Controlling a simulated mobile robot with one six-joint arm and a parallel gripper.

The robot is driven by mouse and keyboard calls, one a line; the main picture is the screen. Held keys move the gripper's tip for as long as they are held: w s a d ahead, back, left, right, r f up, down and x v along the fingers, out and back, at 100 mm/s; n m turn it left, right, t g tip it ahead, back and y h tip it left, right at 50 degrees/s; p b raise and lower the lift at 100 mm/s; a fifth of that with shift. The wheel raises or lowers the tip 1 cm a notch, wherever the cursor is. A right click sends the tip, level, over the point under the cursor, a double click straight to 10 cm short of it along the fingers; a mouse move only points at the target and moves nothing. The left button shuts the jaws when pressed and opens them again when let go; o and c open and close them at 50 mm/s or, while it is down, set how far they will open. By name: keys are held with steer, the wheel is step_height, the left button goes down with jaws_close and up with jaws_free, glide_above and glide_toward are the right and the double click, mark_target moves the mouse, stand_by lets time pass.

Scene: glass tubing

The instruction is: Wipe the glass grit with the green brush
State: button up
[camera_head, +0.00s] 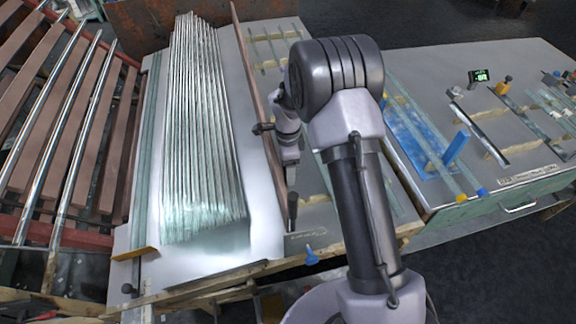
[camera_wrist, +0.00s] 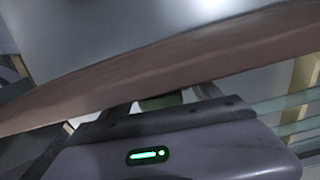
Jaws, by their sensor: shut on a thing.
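My gripper (camera_head: 291,178) points down over the bench, just right of the long brown board (camera_head: 258,100). In the wrist view its fingers are mostly hidden behind that board. A small green piece (camera_wrist: 160,101) shows between the fingers; it appears to be part of the green brush, and the gripper is shut on it. The brush's bristles and most of its body are hidden. I cannot make out glass grit on the bench in either view.
A stack of long glass tubes (camera_head: 200,150) lies left of the board. More tubes on wooden supports lie right of my arm, near a blue stand (camera_head: 455,148). A blue item (camera_head: 310,255) sits at the bench's front edge. A slatted rack (camera_head: 70,120) stands far left.

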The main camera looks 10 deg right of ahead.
steer(key=shift+f+b, duration=0.85)
steer(key=shift+f, duration=0.2)
steer(key=shift+d, duration=0.1)
